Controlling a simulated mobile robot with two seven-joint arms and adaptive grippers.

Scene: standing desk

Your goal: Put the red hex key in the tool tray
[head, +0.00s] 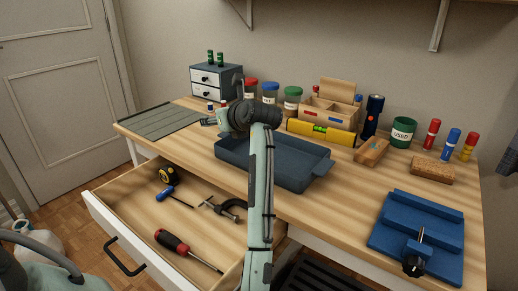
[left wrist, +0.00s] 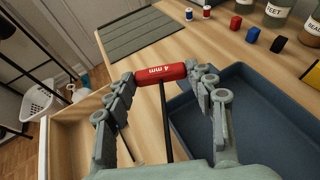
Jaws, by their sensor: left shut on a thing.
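The red hex key (left wrist: 160,73) shows in the left wrist view, with a red handle marked "4 mm" and a dark shaft running toward the camera. My left gripper (left wrist: 166,78) is shut on its handle, one finger at each end. In the head view my left gripper (head: 212,121) is above the desk, near the far left corner of the tool tray; the key cannot be made out there. The blue-grey tool tray (head: 300,174) sits on the desk, partly hidden by my arm. It also shows at right in the left wrist view (left wrist: 255,125). My right gripper is not in view.
An open drawer (head: 135,205) holds a screwdriver (head: 175,243), a clamp (head: 225,207) and a tape measure (head: 167,174). A green mat (head: 158,121) lies left of the tray. Jars, a level (head: 320,131) and a wooden organizer stand behind it. A blue vise (head: 420,235) is at right.

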